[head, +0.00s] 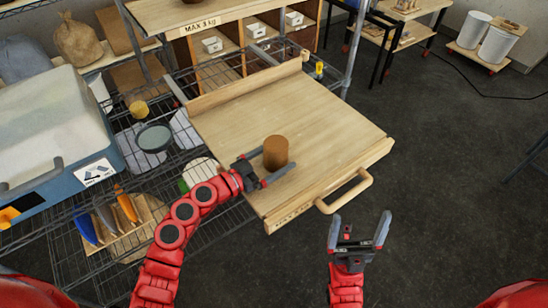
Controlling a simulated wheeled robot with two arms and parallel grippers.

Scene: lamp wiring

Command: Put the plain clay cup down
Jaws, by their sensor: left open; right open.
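The plain clay cup (276,152), a brown cylinder, stands upright on a light wooden board (325,110) that has a raised back edge and a handle at its front. My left gripper (271,168) is open, with one finger on either side of the cup's lower part. I cannot tell whether the fingers touch it. My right gripper (360,232) is open and empty, in front of the board above the dark floor.
A tool holder (125,235) with several coloured handles and a dark round dish (154,137) are nearby. Wooden cubbies (215,68) stand behind. The board's right half is clear.

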